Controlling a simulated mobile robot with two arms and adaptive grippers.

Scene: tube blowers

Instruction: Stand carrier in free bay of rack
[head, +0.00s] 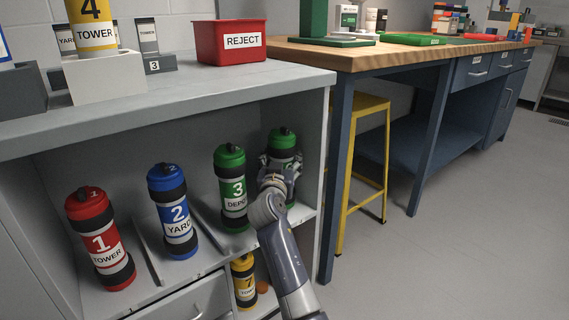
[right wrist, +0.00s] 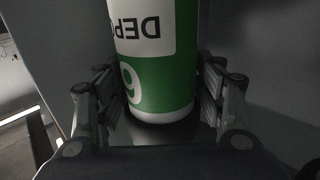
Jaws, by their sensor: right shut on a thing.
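My right gripper (head: 280,172) is shut on a green carrier (head: 282,142) with a black band, at the right end of the grey rack (head: 205,218). My left gripper is not in view.
Low dividers part the bays. A yellow carrier 7 (head: 244,280) stands in a lower opening. On top are a red REJECT bin (head: 231,42) and a yellow TOWER carrier (head: 93,25). A workbench (head: 350,57) and yellow stool (head: 372,103) stand to the right; floor beyond is clear.

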